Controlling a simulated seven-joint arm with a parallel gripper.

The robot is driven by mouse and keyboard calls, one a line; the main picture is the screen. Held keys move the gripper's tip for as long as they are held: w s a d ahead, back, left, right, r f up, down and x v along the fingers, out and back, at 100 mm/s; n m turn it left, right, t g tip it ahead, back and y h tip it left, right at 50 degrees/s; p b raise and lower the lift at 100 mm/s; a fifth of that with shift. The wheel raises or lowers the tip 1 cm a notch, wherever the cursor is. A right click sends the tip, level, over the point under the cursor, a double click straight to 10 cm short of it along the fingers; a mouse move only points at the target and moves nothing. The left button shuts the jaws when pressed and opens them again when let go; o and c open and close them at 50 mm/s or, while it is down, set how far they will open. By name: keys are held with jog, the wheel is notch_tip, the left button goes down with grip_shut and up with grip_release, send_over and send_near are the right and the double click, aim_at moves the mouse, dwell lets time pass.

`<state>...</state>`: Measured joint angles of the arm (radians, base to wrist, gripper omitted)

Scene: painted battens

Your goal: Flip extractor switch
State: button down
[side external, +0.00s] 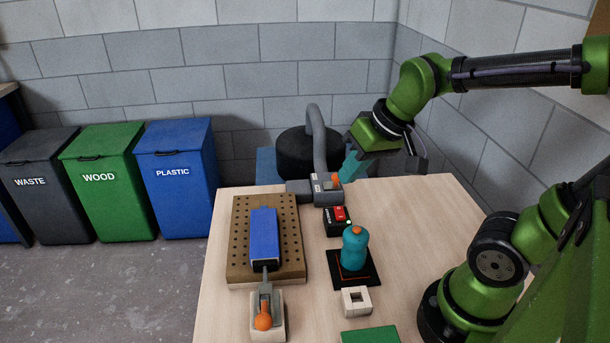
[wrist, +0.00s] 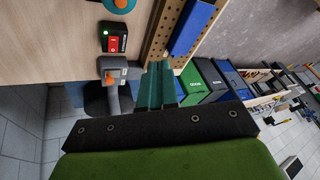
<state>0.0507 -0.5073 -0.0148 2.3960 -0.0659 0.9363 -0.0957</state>
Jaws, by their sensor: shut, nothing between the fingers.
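A black switch box (side external: 337,221) with a red rocker and a lit green lamp sits on the table; it also shows in the wrist view (wrist: 113,37). Just behind it is a grey fitting (side external: 325,189) with an orange lever, joined to a grey hose (side external: 320,140); the fitting is also in the wrist view (wrist: 112,76). My gripper (side external: 347,177) has teal fingers, shut and empty, pointing down near the orange lever at the table's back edge. In the wrist view the fingers (wrist: 158,66) appear apart from the switch box. I cannot tell whether they touch the fitting.
A blue batten (side external: 263,235) lies on a perforated board (side external: 240,275), with an orange-knobbed clamp (side external: 265,318) in front. A teal bottle-like object (side external: 354,250) stands on a black pad near the switch box. A pale square block (side external: 356,301) lies in front.

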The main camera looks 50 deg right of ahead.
aim_at(339, 209)
jog(key=w+d+f+n+g+h, duration=0.2)
jog(key=w+d+n, duration=0.4)
jog(key=n, duration=0.6)
jog(key=d+f+g, duration=0.1)
jog(key=d+g, duration=0.1)
jog(key=shift+w+d+n, duration=0.3)
jog(key=shift+d, duration=0.05)
jog(key=shift+f, duration=0.15)
jog(key=f, duration=0.8)
jog(key=w+d+f, duration=0.1)
jog(key=f, duration=0.3)
jog(key=shift+f, duration=0.3)
jog(key=shift+w+d+f, duration=0.1)
jog(key=shift+f, duration=0.45)
